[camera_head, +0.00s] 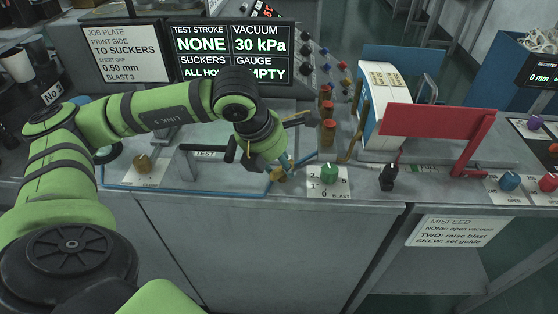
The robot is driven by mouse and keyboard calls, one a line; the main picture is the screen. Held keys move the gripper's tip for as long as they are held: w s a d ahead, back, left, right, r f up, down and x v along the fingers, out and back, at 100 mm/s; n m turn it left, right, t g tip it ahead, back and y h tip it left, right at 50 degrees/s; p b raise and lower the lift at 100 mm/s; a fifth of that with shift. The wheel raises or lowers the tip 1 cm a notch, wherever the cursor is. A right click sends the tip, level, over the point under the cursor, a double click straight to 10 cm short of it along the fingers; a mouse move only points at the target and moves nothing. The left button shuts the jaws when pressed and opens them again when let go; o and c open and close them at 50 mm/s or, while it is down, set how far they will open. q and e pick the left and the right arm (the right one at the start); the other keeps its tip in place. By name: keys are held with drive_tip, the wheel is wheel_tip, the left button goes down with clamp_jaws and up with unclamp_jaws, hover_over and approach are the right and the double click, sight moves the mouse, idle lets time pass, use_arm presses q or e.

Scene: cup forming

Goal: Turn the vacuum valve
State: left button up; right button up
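My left arm reaches in from the left, and its wrist bends down over the front of the machine bench. My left gripper (277,168) is low over the bench top, by a small brass-coloured part and a thin blue pipe. The wrist covers much of this spot, so I cannot tell whether the fingers are open or touch that part. A brass knob (143,163) stands at the left, above a label ending in "CLOSE". A blue knob (509,181) stands at the right by an "OPEN" label. I cannot tell which fitting is the vacuum valve. My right gripper is not in view.
The display (232,53) reads vacuum 30 kPa, test stroke NONE. A green blast knob (329,173) stands close right of my gripper. A black knob (388,177), red guard (437,118) and paper stack (385,95) are farther right. A misfeed note (459,231) hangs in front.

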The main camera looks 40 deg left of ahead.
use_arm(q)
clamp_jaws()
drive_tip(key=m+b, duration=0.2)
drive_tip(key=shift+w+a+f+h+b, duration=0.1)
drive_tip(key=shift+f+h+b, duration=0.15)
drive_tip(key=shift+h+b, duration=0.15)
drive_tip(key=shift+m+h+b, duration=0.3)
drive_tip(key=shift+m+b, duration=0.35)
drive_tip(key=shift+m, duration=0.25)
drive_tip(key=shift+w+r+m+g+h+b, duration=0.15)
drive_tip(key=shift+m+g+h+b, duration=0.35)
drive_tip(key=shift+m, duration=0.7)
drive_tip(key=shift+r+m+g+h+b, duration=0.1)
drive_tip(key=shift+m+g+h+b, duration=0.25)
drive_tip(key=shift+m, duration=1.05)
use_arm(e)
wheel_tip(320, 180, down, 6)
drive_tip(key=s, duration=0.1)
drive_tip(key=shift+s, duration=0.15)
